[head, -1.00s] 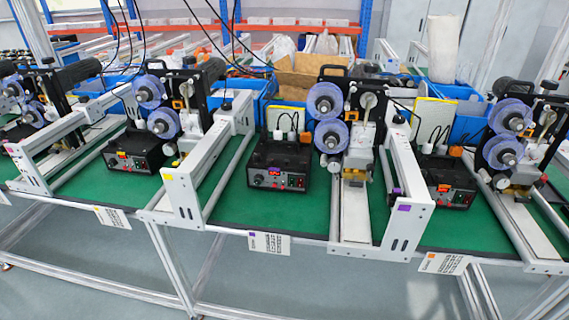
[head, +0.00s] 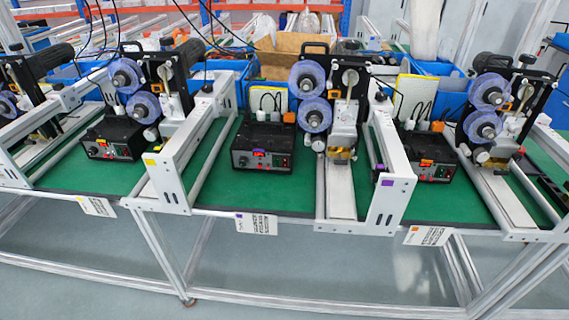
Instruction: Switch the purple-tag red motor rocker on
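The middle black control box (head: 240,160) stands on the green bench top. Its front panel carries a knob at the left, a small lit display with a purple tag (head: 259,152) and small rockers (head: 281,161) at the right. The rockers look red and green, but they are too small to tell which way they are tipped. A label card with a purple mark (head: 257,223) hangs on the bench's front edge below the box. Neither of my grippers is in view.
Similar boxes stand left with a yellow tag (head: 113,138) and right with an orange tag (head: 424,158). White frame rails (head: 172,178) and a roller machine (head: 334,110) flank the middle box. The green surface (head: 262,188) before it is clear.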

